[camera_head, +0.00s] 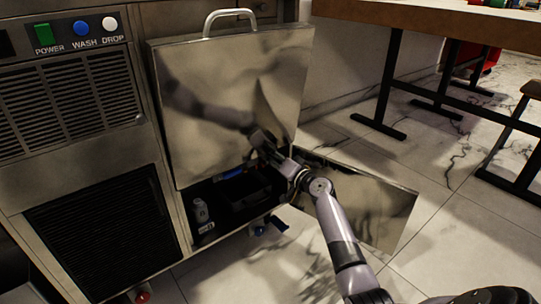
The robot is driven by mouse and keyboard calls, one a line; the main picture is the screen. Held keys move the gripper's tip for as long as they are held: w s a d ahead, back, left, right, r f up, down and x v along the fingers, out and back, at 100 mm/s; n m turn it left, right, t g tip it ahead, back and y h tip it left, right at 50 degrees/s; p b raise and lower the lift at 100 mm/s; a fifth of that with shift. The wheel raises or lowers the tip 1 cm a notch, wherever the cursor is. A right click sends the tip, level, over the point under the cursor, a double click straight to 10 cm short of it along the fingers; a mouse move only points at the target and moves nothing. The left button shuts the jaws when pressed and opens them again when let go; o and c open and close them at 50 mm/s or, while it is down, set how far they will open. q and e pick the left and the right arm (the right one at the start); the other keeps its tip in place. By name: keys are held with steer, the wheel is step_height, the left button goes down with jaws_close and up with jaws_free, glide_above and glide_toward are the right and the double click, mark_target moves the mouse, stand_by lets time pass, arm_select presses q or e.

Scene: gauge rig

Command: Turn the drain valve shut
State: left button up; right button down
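No part is labelled as the drain valve. A small blue part with a dark piece (277,223) shows under the right side of the open cabinet, and a red knob (142,296) shows low at the machine's bottom edge; I cannot tell which, if either, is the valve. My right arm comes in from the lower right. Its gripper (268,148) is at the lower right of the shiny raised panel, in front of the cabinet opening, above the blue part. The fingers are small and dark against the panel's reflection, so their opening is unclear. My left gripper is out of view.
A shiny metal door (370,203) juts out to the right, beside my arm. A table (450,22) stands farther back. Marble floor is clear below.

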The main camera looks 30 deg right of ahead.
steer(key=m+p, duration=0.1)
steer(key=m, duration=0.3)
steer(key=shift+d+m, duration=0.1)
steer(key=shift+m, duration=0.3)
steer(key=shift+f+m+p, duration=0.25)
steer(key=shift+m+p, duration=0.5)
steer(key=shift+m, duration=1.05)
steer(key=c, duration=1.6)
jaws_free()
steer(key=shift+d, duration=0.1)
steer(key=shift+s, duration=0.1)
steer(key=s, duration=1.2)
steer(key=shift+d, duration=0.4)
